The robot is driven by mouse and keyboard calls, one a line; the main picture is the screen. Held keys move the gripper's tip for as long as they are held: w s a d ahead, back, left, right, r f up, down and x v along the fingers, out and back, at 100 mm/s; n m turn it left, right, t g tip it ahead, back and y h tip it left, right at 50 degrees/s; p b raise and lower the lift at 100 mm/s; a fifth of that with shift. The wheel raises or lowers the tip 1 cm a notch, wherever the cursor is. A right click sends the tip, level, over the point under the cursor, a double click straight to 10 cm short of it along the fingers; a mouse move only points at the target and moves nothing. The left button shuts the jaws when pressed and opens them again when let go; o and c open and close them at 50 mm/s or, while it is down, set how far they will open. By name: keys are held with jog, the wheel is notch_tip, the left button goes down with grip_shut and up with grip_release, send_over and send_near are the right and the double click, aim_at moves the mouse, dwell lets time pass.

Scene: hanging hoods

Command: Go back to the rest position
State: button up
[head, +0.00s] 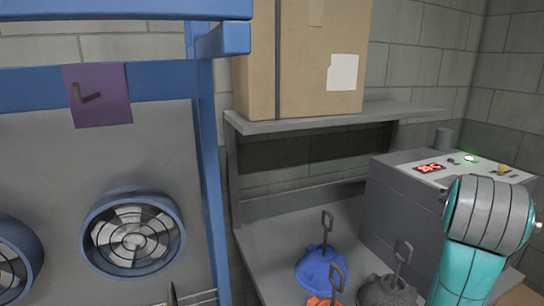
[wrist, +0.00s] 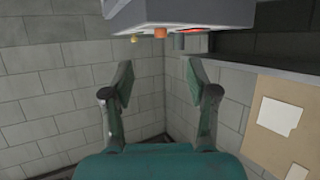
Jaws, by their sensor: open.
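My gripper (wrist: 158,82) shows in the wrist view with its two fingers spread apart and nothing between them. A bare block-wall corner lies behind the fingers. In the head view my teal and grey arm stands at the right, in front of the grey console; the gripper itself does not show there. A blue hood (head: 322,270) with an upright hooked handle sits on the grey bench. An orange hood (head: 325,300) is cut off by the bottom edge, and a dark grey hood (head: 386,292) sits to its right.
A grey console (head: 400,200) with a red display and a green light stands at the right. A shelf (head: 330,118) carries a cardboard box (head: 315,60). A blue frame (head: 212,160) and a panel with round fans (head: 132,235) fill the left. A purple sign (head: 97,95) hangs there.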

jog(key=a+f+n+t+y, duration=0.1)
jog(key=a+f+n, duration=0.15)
jog(key=f, duration=0.75)
jog(key=a+f+n+t, duration=0.1)
jog(key=a+f+n, duration=0.15)
jog(key=f, duration=0.75)
jog(key=s+a+f+n+t+y, duration=0.1)
jog(key=s+a+f+y, duration=0.1)
jog(key=s+a+f, duration=0.45)
jog(key=s+a+f+n+t+y, duration=0.15)
jog(key=s+f, duration=0.25)
jog(key=f, duration=0.5)
jog(key=s+a+f+n+y, duration=0.1)
jog(key=s+a+f+y, duration=0.15)
jog(key=s, duration=0.55)
jog(key=s+a+f+y, duration=0.1)
jog(key=s+a+f, duration=0.15)
jog(key=s, duration=0.55)
jog(key=a+f+v, duration=0.1)
jog(key=f+v, duration=0.1)
jog(key=v, duration=1.4)
jog(key=shift+s+f+y, duration=0.15)
jog(key=shift+s+y, duration=0.15)
jog(key=shift+y, duration=0.1)
